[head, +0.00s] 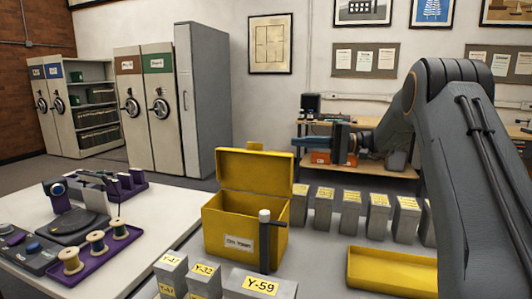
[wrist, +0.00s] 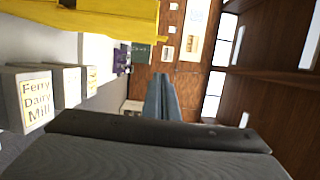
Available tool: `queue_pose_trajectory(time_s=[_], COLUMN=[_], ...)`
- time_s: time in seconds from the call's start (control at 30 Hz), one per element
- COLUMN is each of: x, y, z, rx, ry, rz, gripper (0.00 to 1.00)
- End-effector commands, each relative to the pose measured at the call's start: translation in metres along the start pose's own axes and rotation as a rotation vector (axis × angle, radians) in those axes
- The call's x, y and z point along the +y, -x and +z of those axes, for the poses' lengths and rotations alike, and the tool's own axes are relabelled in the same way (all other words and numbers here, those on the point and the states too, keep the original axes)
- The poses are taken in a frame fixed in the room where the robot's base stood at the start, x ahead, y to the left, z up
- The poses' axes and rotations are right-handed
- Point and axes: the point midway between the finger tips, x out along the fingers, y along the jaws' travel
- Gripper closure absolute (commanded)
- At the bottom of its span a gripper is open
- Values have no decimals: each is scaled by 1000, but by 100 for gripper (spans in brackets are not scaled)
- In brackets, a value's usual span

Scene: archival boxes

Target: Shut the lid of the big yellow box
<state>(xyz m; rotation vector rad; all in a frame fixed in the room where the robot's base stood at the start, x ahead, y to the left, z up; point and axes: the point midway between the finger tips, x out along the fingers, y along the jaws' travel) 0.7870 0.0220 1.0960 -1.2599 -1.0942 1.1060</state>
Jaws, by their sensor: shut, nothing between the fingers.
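The big yellow box (head: 225,228) stands on the table in the head view, with a label on its front. Its lid (head: 255,170) is open and stands up at the back edge. The box's inside is partly visible. My gripper (head: 298,143) is up to the right of the lid in the head view, apart from it in the picture, pointing left. In the wrist view its fingers (wrist: 160,95) are together and empty. A large yellow surface (wrist: 85,18) fills the upper left there; which part of the box it is, I cannot tell.
A dark upright post (head: 265,245) with a pale top stands close in front of the box. Several grey labelled boxes (head: 350,212) line up to its right, others (head: 260,285) in front. A shallow yellow tray (head: 390,285) lies right. A white table (head: 125,270) holds spools at left.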

Motion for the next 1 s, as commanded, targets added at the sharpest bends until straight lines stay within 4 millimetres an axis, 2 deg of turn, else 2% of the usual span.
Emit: queue_pose_trajectory(time_s=[0.13, 0.27, 0.7, 0.8, 1.0], x=[4, 2, 2, 1, 2], y=[-5, -22, -105, -105, -109], z=[-1, 0, 1, 17, 34], rx=[-1, -3, -3, 0, 0], ry=[1, 1, 0, -2, 0], rz=[0, -1, 0, 0, 0], gripper=[100, 100, 100, 100, 100])
